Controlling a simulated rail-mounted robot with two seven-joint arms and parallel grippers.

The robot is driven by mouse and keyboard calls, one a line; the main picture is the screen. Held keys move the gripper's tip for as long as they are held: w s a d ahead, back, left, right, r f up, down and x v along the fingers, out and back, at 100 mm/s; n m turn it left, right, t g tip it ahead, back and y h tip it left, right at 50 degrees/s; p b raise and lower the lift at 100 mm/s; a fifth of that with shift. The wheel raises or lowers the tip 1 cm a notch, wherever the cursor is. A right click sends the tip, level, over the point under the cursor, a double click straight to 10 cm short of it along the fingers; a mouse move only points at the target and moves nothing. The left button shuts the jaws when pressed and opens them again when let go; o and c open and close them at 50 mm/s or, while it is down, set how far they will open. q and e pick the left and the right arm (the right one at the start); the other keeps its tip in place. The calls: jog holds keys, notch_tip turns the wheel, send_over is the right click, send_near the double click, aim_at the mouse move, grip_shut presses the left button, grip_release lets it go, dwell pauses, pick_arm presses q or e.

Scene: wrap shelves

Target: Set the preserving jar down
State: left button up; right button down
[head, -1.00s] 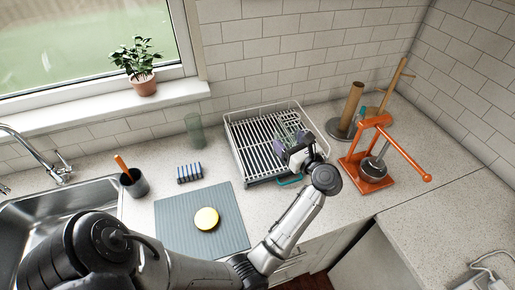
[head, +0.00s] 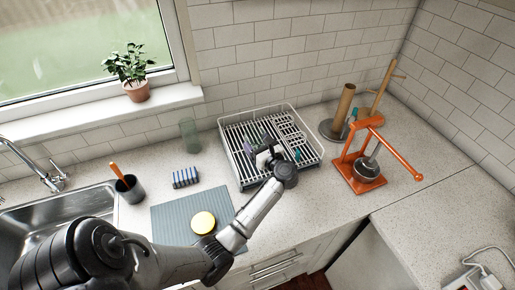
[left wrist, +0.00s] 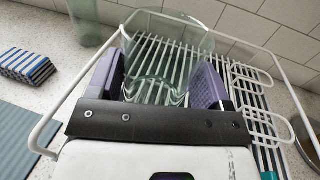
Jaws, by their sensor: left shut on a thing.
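The preserving jar is a clear glass vessel (left wrist: 168,48) between the purple-padded fingers of my left gripper (left wrist: 165,85) in the left wrist view. The gripper is shut on it. In the head view my left gripper (head: 264,156) is over the middle of the white wire dish rack (head: 231,160), and the jar is mostly hidden by it. The rack's slats (left wrist: 240,75) show behind and through the glass. I cannot tell whether the jar's base touches the slats. My right gripper is not in view.
A green glass (head: 190,136) stands left of the rack.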

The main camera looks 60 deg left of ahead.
pick_arm(q)
jog(key=shift+f, duration=1.25)
jog(key=shift+f, duration=0.15)
jog(key=o, duration=1)
jog(key=shift+o, duration=0.2)
jog(key=shift+r, duration=0.2)
jog(key=d, duration=0.3)
jog(key=d+b, duration=0.1)
jog(key=d, duration=0.3)
jog(key=d+b, duration=0.1)
jog(key=d, duration=0.2)
jog(key=shift+w+d+f, duration=0.15)
jog(key=shift+w+d, duration=0.15)
jog(key=shift+w, duration=0.05)
jog(key=shift+d, duration=0.7)
